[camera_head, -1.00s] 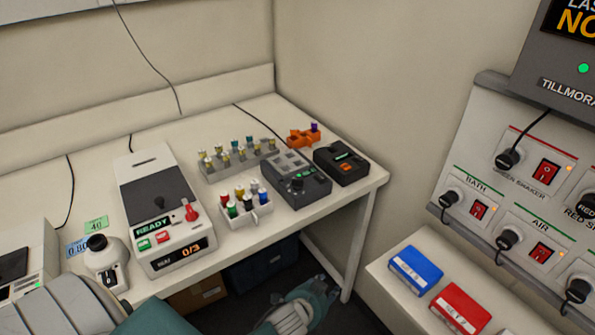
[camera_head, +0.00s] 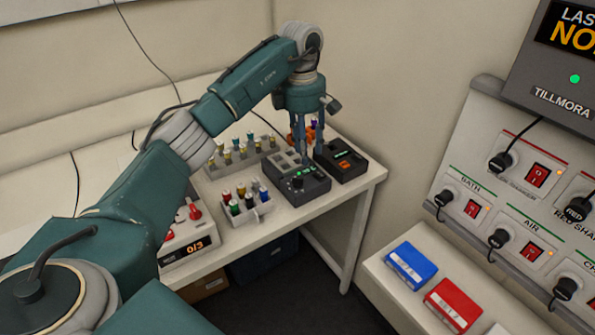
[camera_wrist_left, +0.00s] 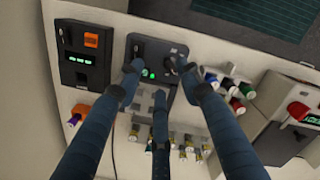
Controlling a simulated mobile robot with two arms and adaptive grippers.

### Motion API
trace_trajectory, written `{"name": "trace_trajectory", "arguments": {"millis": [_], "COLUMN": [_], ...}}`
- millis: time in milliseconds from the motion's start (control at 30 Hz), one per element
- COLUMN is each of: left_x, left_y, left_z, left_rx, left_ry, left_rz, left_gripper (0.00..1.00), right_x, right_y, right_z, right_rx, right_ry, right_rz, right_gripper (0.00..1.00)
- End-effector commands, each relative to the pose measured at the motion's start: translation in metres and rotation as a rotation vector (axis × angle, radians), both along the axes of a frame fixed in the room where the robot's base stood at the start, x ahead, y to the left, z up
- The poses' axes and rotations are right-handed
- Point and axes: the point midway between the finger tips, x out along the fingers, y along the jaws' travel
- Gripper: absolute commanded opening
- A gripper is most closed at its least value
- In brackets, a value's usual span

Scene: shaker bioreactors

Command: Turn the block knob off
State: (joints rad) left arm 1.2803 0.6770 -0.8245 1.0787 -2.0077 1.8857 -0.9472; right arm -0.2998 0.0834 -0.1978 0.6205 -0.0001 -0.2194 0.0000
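The block heater (camera_head: 312,185) is a dark grey box near the table's right end, with a black knob (camera_head: 297,183) and green lights on its front panel. In the left wrist view the block heater (camera_wrist_left: 178,98) lies below my fingers, with green lights showing. Its knob (camera_wrist_left: 170,66) is partly hidden beside the right fingertip. My left gripper (camera_head: 308,155) hangs pointing down over the back of the block heater. In the left wrist view its fingers (camera_wrist_left: 161,80) are spread and empty, straddling the panel. I cannot tell whether a fingertip touches it. My right gripper is not in view.
A black device with an orange part (camera_head: 343,160) stands right beside the block heater. A small rack with coloured caps (camera_head: 262,208) is in front left, and a longer vial rack (camera_head: 222,170) behind left. A wall panel of switches (camera_head: 470,165) is at the right.

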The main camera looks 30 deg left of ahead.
Motion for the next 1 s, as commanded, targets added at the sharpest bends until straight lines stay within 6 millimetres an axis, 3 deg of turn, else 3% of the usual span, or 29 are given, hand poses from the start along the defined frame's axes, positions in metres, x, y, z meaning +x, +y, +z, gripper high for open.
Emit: {"name": "trace_trajectory", "arguments": {"millis": [67,167,700,1000], "left_x": [-0.006,-0.01,-0.01,-0.009], "left_y": [0.017,0.024,0.022,0.022], "left_z": [0.01,0.008,-0.08,-0.094], "left_rx": [0.044,0.064,0.06,0.061], "left_ry": [0.022,0.036,0.035,0.032], "left_rz": [0.009,0.013,0.013,0.011], "left_gripper": [0.36,0.36,0.36,0.36], "right_x": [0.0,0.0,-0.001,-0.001], "right_y": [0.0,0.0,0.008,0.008], "right_z": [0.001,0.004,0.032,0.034], "right_rx": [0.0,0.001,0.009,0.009], "right_ry": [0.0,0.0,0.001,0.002], "right_rz": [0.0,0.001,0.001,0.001], "right_gripper": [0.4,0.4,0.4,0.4]}}
